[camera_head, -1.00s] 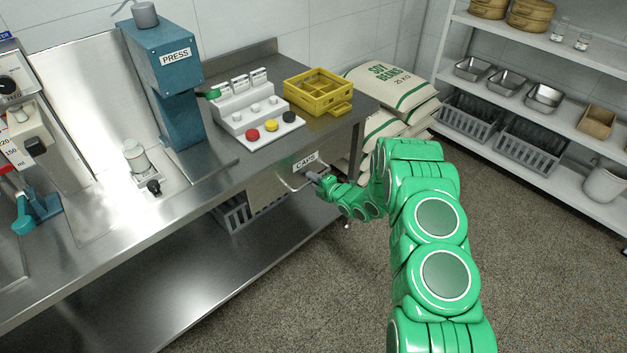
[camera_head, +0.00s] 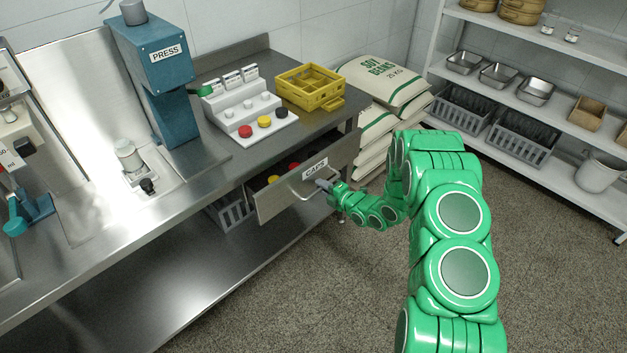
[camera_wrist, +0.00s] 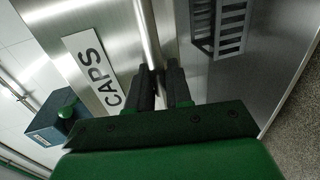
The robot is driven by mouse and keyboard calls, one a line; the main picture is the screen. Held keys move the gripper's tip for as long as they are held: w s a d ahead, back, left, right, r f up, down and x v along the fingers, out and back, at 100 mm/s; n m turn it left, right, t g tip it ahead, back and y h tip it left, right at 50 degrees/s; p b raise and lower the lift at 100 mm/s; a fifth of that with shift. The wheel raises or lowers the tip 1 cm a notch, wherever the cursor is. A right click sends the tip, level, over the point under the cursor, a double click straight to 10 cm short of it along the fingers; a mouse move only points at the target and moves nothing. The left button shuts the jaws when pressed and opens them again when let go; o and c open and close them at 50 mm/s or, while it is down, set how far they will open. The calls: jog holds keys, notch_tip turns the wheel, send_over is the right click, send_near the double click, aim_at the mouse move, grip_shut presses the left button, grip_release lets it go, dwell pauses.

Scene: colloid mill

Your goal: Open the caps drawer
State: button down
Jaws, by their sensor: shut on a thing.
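The caps drawer (camera_head: 283,200) is under the right end of the steel counter and stands partly open, pulled out toward me. Its front carries a CAPS label (camera_head: 315,168) and a bar handle (camera_head: 299,192). Inside it, a yellow cap (camera_head: 273,179) and red caps (camera_head: 294,167) show. My gripper (camera_head: 322,185) is shut on the drawer handle. In the wrist view the two dark fingers (camera_wrist: 160,88) close around the handle bar (camera_wrist: 147,35), beside the CAPS label (camera_wrist: 92,68).
On the counter stand the blue press (camera_head: 155,75), a white stepped rack with coloured caps (camera_head: 248,110) and a yellow crate (camera_head: 311,88). Soy bean sacks (camera_head: 385,85) are stacked right of the counter. A grey crate (camera_head: 232,212) sits below. The floor before the drawer is clear.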

jog(key=f+v, duration=0.3)
jog(key=v, duration=1.2)
jog(key=shift+s+d+f, duration=0.2)
jog(key=shift+s, duration=0.05)
jog(key=c, duration=1.2)
grip_release()
jog(key=shift+v, duration=3.9)
